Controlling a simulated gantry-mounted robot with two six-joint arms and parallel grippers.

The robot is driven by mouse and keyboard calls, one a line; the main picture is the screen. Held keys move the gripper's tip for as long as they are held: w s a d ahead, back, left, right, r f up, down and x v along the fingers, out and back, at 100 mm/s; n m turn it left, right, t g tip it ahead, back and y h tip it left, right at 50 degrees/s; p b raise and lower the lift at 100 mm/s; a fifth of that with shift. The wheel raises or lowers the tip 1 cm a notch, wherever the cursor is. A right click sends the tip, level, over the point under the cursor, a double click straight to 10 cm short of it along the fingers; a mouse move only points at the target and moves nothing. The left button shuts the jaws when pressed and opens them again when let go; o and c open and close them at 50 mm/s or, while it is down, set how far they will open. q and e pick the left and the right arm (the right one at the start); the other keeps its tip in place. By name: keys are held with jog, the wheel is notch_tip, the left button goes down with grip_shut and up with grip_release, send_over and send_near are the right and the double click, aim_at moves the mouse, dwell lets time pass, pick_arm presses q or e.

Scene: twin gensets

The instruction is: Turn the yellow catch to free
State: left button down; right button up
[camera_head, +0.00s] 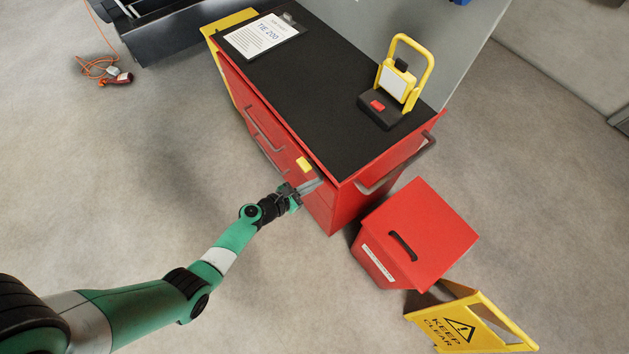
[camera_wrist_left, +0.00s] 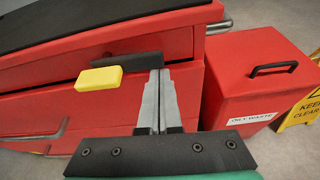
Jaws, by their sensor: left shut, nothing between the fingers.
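The yellow catch (camera_head: 304,164) is a small block on the front face of the red tool cabinet (camera_head: 345,205), near its top right corner. In the left wrist view the yellow catch (camera_wrist_left: 99,78) lies roughly level, with a dark bar (camera_wrist_left: 127,62) just behind and right of it. My left gripper (camera_head: 317,184) is at the cabinet front, just right of and below the catch. In the left wrist view its fingers (camera_wrist_left: 158,80) are together and empty, apart from the catch to their left. Whether the fingertips touch the dark bar I cannot tell. My right gripper is not in view.
A yellow work lamp (camera_head: 398,82) and a clipboard (camera_head: 263,36) are on the black cabinet top. A red oily waste bin (camera_head: 430,230) and a yellow keep-clear sign (camera_head: 472,325) stand at right. Drawer handles (camera_head: 265,133) project from the front.

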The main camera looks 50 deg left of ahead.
pick_arm(q)
jog(key=shift+a, duration=0.1)
notch_tip(320, 180, down, 5)
jog(key=a+b, duration=0.2)
jog(key=b, duration=0.4)
jog(key=p+v, duration=0.5)
jog(key=v, duration=0.5)
jog(key=shift+r+p, duration=0.35)
jog(key=shift+w+d, duration=0.1)
